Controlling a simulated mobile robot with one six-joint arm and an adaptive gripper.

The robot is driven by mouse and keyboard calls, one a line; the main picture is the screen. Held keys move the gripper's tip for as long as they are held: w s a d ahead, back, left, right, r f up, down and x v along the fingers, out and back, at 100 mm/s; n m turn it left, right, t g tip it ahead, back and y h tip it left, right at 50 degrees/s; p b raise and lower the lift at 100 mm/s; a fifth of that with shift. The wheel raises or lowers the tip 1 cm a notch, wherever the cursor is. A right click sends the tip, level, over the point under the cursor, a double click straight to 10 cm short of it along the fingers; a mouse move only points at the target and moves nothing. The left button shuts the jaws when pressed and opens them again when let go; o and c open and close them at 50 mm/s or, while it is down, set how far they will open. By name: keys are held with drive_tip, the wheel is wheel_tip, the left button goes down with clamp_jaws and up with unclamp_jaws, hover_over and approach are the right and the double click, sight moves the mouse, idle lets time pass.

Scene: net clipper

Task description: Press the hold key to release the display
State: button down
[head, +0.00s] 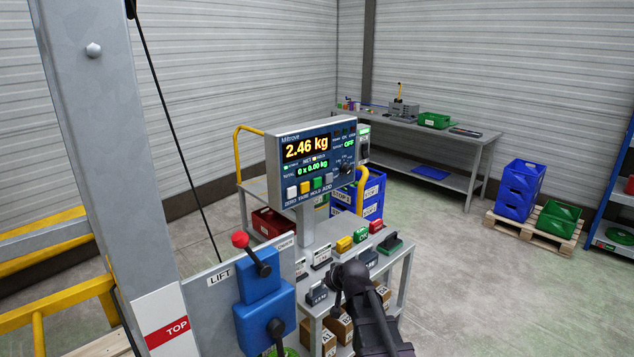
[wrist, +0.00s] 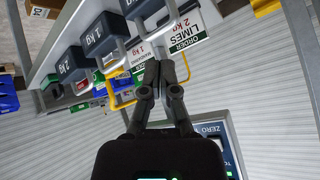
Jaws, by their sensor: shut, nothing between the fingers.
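The display box (head: 272,165) stands on a post above the bench in the head view. Its screen (head: 306,148) reads 2.46 kg, with a total line of 0 x 0.00 kg. Part of the display box (wrist: 212,128) with the ZERO lettering shows at lower right; the hold key is not visible there.
The bench (head: 385,263) holds several dark weights, coloured blocks and small label cards near my gripper. The blue lift control (head: 264,303) with a red-knobbed lever stands at front left. A second bench (head: 470,140) and blue crates (head: 520,190) are farther back. Open floor lies right.

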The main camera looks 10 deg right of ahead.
sight(317, 182)
drive_tip(key=w+d+r+m+t+h+p, duration=0.1)
drive_tip(key=w+d+r+m+t+h, duration=0.2)
drive_tip(key=w+r, duration=0.6)
drive_tip(key=w+d+r+m+t+h+p, duration=0.1)
drive_tip(key=w+d+r+m+t+h, duration=0.2)
drive_tip(key=w+r+t, duration=0.4)
wheel_tip(317, 182, up, 3)
drive_tip(key=w+d+m, duration=0.1)
drive_tip(key=w+m, duration=0.1)
drive_tip(key=shift+w+d+f+m+t+h+p, duration=0.15)
drive_tip(key=shift+w+d+m+t+h+p, duration=0.15)
drive_tip(key=shift+d+t+p, duration=0.1)
drive_tip(key=shift+w+a, duration=0.8)
drive_tip(key=shift+w, duration=0.3)
drive_tip(key=shift+w+a, duration=0.8)
drive_tip(key=shift+w, duration=0.3)
drive_tip(key=shift+w+a, duration=0.8)
drive_tip(key=shift+w, duration=0.3)
drive_tip(key=shift+w+a, duration=0.2)
drive_tip(key=shift+w+a, duration=0.1)
drive_tip(key=shift+w+a, duration=0.15)
drive_tip(key=shift+w, duration=0.1)
